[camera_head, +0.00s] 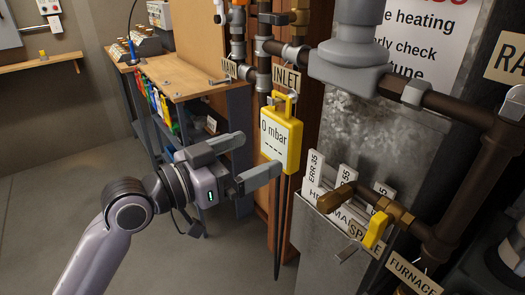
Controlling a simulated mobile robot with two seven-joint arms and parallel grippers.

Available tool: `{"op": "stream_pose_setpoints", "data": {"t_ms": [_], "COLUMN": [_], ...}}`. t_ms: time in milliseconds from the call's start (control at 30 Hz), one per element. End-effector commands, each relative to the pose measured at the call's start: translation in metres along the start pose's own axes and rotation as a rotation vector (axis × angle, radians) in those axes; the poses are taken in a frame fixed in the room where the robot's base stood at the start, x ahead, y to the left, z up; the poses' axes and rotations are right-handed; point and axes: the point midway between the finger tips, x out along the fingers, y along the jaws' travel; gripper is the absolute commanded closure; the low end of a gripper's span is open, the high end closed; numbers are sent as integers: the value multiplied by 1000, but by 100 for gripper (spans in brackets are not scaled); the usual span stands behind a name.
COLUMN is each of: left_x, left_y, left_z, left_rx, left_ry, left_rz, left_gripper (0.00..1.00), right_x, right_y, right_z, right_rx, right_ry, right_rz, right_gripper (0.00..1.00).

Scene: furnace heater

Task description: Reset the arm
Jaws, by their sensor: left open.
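My left arm (105,235) comes in from the lower left. My left gripper (243,163) is open, its two fingers spread apart and nothing visible between them. Its fingertips are just left of a yellow gauge (281,137) that reads "0 mbar" and hangs by the pipes. Whether a fingertip touches the gauge I cannot tell. My right gripper does not show.
A wooden workbench (180,75) stands behind the gripper. The floor (60,190) at left is clear.

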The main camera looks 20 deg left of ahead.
Motion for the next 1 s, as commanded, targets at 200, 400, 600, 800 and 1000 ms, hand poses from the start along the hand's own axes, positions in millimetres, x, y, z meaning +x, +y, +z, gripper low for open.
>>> {"op": "stream_pose_setpoints", "data": {"t_ms": [200,400,600,800,1000], "left_x": [-26,-32,-30,-53,-107], "left_y": [0,1,-15,-24,7], "left_z": [1,0,44,161,273], "left_rx": [1,-1,-65,-151,-170], "left_ry": [0,0,-63,-244,-455], "left_rz": [1,0,-88,-278,-402], "left_gripper": [0,0,0,0,0], "right_x": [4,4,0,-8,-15], "right_y": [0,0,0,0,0], "right_z": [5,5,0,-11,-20], "right_rx": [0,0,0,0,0], "right_ry": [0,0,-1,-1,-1], "right_rz": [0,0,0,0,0], "right_gripper": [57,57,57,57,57]}}
